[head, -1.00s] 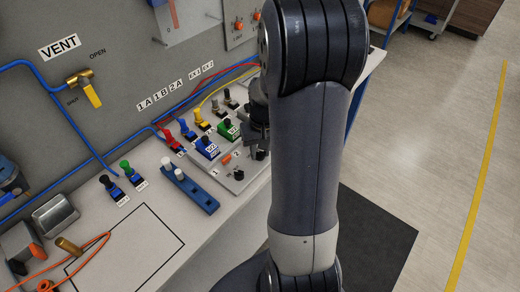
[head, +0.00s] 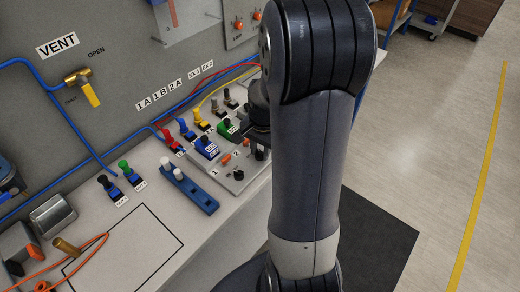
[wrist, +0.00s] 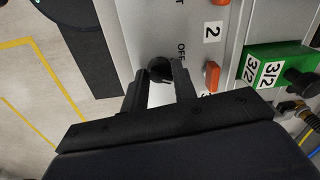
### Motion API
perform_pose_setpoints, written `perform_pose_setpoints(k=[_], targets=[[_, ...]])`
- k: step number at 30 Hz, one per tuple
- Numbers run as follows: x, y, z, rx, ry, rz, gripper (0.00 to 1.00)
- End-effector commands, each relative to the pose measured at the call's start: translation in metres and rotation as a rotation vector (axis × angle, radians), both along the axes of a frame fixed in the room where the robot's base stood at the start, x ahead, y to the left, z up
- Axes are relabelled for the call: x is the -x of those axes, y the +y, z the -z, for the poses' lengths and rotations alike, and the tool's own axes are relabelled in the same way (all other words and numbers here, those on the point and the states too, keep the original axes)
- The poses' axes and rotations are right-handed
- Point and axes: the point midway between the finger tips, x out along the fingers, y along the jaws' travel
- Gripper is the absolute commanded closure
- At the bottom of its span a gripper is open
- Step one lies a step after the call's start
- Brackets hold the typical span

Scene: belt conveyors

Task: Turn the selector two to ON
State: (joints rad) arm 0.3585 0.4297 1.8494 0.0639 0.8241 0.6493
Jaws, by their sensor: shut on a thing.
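Selector two is a round black knob (wrist: 159,68) beside the label "2" (wrist: 212,32) in the wrist view, with the word OFF printed next to it. My gripper (wrist: 160,82) has its two fingers on either side of this knob, shut on it. The fingertips partly cover the knob, so I cannot tell where its pointer stands. In the head view a black knob (head: 260,154) shows beside my arm, and my gripper is mostly hidden behind the arm.
Selector one, a black knob (head: 238,174), is close by on the same panel. Orange buttons (wrist: 213,76) and a green 3/2 valve (wrist: 278,68) stand beside the gripper. A blue block with white plungers (head: 190,190) lies nearer. The bench front is open to the floor.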

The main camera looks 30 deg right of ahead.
Motion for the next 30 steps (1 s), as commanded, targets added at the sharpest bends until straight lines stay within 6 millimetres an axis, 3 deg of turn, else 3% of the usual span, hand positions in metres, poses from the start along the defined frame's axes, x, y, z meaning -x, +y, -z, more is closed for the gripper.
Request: perform_pose_setpoints(k=[9, 24, 25, 30], targets=[[0.0005, -0.0002, -0.0001, 0.001, 0.001, 0.106, 0.96], [0.0006, 0.0, -0.0001, 0.0, 0.001, 0.124, 0.96], [0.0006, 0.0001, -0.0001, 0.0, 0.001, 0.124, 0.72], [0.0005, 0.0001, 0.0, 0.0, 0.001, 0.123, 0.58]])
